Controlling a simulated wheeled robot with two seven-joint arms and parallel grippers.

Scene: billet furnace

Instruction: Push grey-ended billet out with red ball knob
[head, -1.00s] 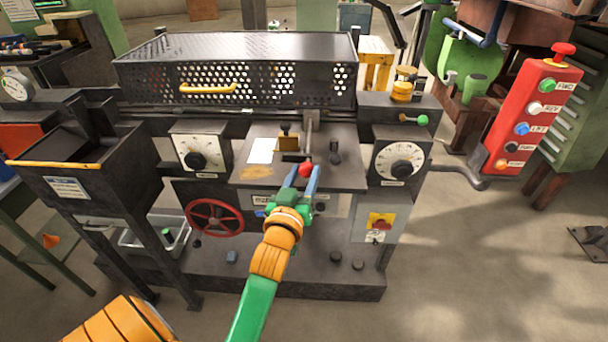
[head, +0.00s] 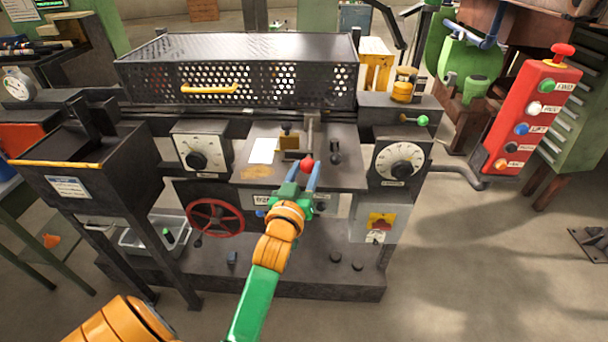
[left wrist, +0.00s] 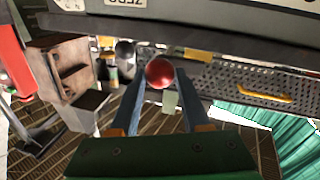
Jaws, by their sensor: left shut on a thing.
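The red ball knob (head: 307,165) is at the front of the machine's middle plate, at the near end of a grey bar. My left gripper (head: 306,174) has its blue fingers closed around the knob. In the left wrist view the red knob (left wrist: 159,72) sits between the tips of the two blue fingers. My left arm reaches up to it from the bottom of the head view. I cannot make out a grey-ended billet in either view. My right gripper is not in view.
A perforated guard (head: 262,80) with a yellow handle stands behind the plate. Dials flank the plate on the left (head: 197,160) and right (head: 400,161). A red handwheel (head: 215,217) is at lower left. A dark knob (head: 335,158) stands just right of the red one.

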